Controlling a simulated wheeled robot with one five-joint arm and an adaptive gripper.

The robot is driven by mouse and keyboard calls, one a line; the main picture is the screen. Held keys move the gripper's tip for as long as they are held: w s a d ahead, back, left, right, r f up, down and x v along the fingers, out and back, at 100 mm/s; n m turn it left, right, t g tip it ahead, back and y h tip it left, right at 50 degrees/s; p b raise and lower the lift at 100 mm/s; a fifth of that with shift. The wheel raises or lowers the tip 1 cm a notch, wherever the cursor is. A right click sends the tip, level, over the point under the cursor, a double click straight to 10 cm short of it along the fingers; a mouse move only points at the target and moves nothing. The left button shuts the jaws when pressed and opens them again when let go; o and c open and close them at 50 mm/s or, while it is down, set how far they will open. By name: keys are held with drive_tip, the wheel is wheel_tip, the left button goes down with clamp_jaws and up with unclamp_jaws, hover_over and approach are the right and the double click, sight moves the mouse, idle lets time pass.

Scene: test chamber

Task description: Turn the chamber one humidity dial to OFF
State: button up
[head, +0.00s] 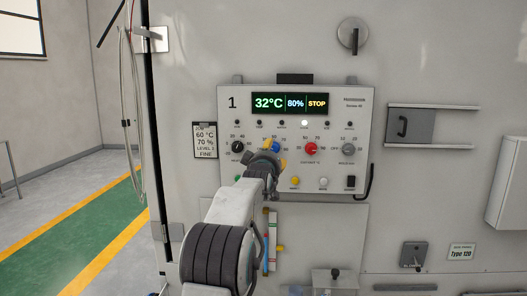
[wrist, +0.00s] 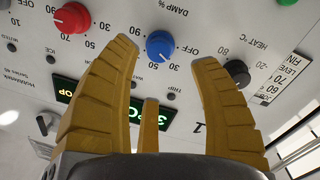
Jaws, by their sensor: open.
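The control panel marked 1 (head: 228,128) is on the chamber front. Its display (head: 289,103) reads 32°C, 80% and STOP. The blue dial (wrist: 160,46), labelled DAMP %, has marks including 30, 50 and OFF around it. I cannot tell its exact setting. In the head view the blue dial (head: 276,147) is partly hidden by my gripper (head: 276,156). In the wrist view my gripper (wrist: 166,53) is open, its yellow fingers spread to either side of the blue dial. I see no clear contact with the dial.
A black HEAT °C dial (wrist: 237,72) and a red dial (wrist: 72,17) flank the blue one closely. A grey dial (head: 348,148) is farther right in the head view. A card (head: 205,140) with 60 °C and 70 % hangs left of the panel.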

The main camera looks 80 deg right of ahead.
sight(274, 150)
drive_tip(key=n+p, duration=0.1)
drive_tip(key=d+n+p, duration=0.2)
drive_tip(key=n+p, duration=0.1)
drive_tip(key=shift+d+r, duration=0.25)
drive_tip(key=shift+s+d+f+p, duration=0.1)
drive_tip(key=shift+d+f+p, duration=0.05)
drive_tip(key=shift+d+p, duration=0.9)
drive_tip(key=shift+d+f+p, duration=0.1)
drive_tip(key=shift+d+p, duration=0.55)
drive_tip(key=shift+d, duration=0.75)
drive_tip(key=shift+c, duration=0.4)
clamp_jaws()
